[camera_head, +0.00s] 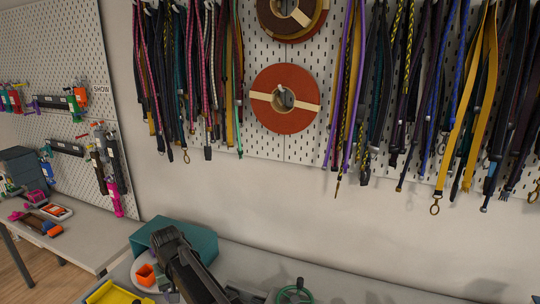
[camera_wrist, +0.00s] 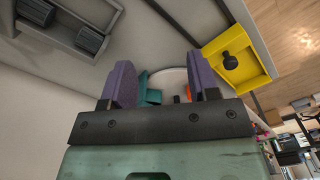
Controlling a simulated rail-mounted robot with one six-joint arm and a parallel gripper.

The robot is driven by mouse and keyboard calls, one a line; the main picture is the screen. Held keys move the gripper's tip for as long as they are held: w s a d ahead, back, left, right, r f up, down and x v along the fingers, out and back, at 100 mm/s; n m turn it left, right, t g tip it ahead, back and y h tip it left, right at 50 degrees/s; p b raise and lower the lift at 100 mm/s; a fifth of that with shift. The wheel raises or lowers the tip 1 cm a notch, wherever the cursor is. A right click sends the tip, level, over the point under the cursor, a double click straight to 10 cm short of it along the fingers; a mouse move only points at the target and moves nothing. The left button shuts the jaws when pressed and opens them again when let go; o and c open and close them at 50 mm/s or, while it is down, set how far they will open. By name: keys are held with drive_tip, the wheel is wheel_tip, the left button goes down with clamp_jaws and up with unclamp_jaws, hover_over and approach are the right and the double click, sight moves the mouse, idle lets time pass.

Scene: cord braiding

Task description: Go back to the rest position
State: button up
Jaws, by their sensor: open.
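My gripper (camera_wrist: 162,72) shows in the wrist view with its two purple fingers wide apart. It is open, and nothing sits between the fingers. A pale round plate (camera_wrist: 170,76) lies beyond the fingers, with a teal piece and an orange piece partly hidden near it. In the head view, a dark arm part of mine (camera_head: 188,262) reaches up at the bottom middle, in front of the teal box (camera_head: 203,241). The fingers cannot be made out there.
A yellow tray (camera_wrist: 265,78) holds a dark knobbed piece. A grey tray (camera_wrist: 70,50) with dark cylinders is at upper left. On the bench, an orange block (camera_head: 145,274) and green ring (camera_head: 295,291) sit near my arm. Cords and red spools (camera_head: 268,122) hang on the pegboard.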

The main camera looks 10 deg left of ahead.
drive_tip(key=s+d+m, duration=0.3)
drive_tip(key=d, duration=2.2)
drive_tip(key=s+d+m, duration=0.3)
drive_tip(key=d+m, duration=0.1)
drive_tip(key=d, duration=2.1)
drive_tip(key=shift+s+d+m, duration=0.15)
drive_tip(key=shift+m, duration=0.15)
